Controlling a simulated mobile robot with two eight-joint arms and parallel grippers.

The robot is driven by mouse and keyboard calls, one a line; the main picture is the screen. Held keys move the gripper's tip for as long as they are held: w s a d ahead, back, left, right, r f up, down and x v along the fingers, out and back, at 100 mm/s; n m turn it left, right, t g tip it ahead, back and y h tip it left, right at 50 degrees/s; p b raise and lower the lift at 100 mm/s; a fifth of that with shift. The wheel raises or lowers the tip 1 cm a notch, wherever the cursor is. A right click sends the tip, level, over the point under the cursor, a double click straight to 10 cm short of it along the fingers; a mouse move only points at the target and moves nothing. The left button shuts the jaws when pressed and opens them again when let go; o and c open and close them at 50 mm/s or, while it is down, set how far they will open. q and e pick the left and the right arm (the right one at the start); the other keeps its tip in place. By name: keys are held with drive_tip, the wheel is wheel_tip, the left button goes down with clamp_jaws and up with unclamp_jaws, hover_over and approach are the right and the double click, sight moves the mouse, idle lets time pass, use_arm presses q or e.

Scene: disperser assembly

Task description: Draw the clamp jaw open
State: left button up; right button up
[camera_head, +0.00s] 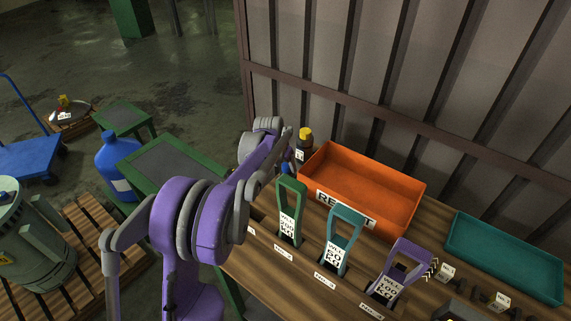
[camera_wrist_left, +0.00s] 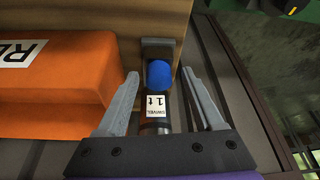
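My left gripper (camera_wrist_left: 160,78) is open in the left wrist view, with one finger on each side of a blue knob (camera_wrist_left: 160,74). Gaps show between the fingers and the knob. Below the knob is a metal body with a white label reading "SWIVEL 1t" (camera_wrist_left: 156,104). A dark grey block (camera_wrist_left: 157,47) stands just beyond the knob. I cannot tell whether this block is the clamp jaw. In the head view the left wrist (camera_head: 262,140) reaches the bench's back left corner, and its fingers are mostly hidden. My right gripper is not in view.
An orange "REJECT" bin (camera_head: 405,208) stands close right of the left wrist. A yellow-topped black item (camera_head: 305,140) is behind it. Labelled green (camera_head: 289,210), teal (camera_head: 341,240) and purple (camera_head: 400,270) handles line the bench front. A teal tray (camera_head: 510,262) lies right.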

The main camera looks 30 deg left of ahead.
use_arm(q)
drive_tip(key=shift+w, duration=0.1)
drive_tip(key=shift+r, duration=0.1)
drive_tip(key=v, duration=1)
drive_tip(key=shift+s+r, duration=0.25)
